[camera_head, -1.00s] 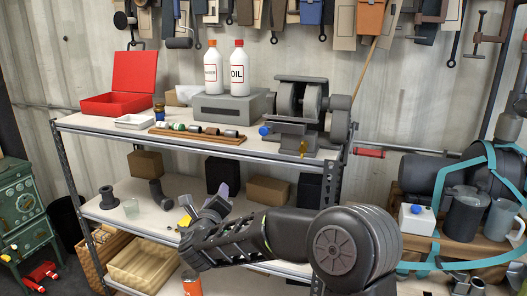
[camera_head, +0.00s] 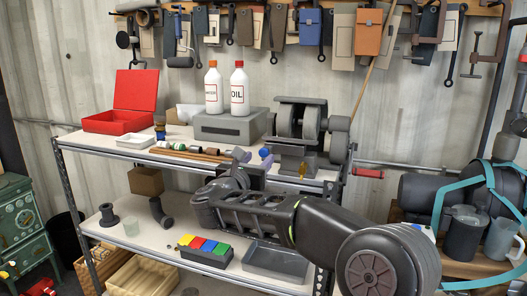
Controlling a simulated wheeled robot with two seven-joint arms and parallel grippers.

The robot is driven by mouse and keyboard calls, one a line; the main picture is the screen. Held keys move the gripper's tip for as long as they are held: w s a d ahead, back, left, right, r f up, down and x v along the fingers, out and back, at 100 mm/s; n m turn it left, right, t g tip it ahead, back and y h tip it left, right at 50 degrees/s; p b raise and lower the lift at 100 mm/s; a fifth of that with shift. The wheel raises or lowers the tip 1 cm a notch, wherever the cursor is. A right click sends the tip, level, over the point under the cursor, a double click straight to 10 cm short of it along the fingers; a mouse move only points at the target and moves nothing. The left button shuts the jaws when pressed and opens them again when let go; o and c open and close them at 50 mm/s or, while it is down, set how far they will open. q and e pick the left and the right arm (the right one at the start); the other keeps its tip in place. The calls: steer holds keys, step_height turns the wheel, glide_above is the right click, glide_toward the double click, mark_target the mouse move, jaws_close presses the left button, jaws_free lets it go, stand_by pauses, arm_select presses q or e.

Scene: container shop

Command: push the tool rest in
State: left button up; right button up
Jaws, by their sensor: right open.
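The grey bench grinder (camera_head: 298,125) stands at the right end of the upper shelf. Its flat grey tool rest (camera_head: 290,149) appears to sit on the front, facing me. A blue-purple knob (camera_head: 264,152) at the grinder's left is partly covered by my fingers. My left gripper is out of view.
Two white bottles (camera_head: 213,88) stand on a grey box (camera_head: 222,127). A red open case (camera_head: 124,118) is at the left. My right forearm covers part of the lower shelf (camera_head: 165,235).

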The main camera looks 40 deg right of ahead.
mark_target(263, 154)
steer(key=p+x, duration=0.1)
steer(key=x, duration=0.3)
steer(key=shift+r, duration=0.15)
steer(key=shift+w+d+p, duration=0.25)
steer(key=shift+d+p, duration=0.05)
steer(key=shift+d, duration=0.15)
jaws_close()
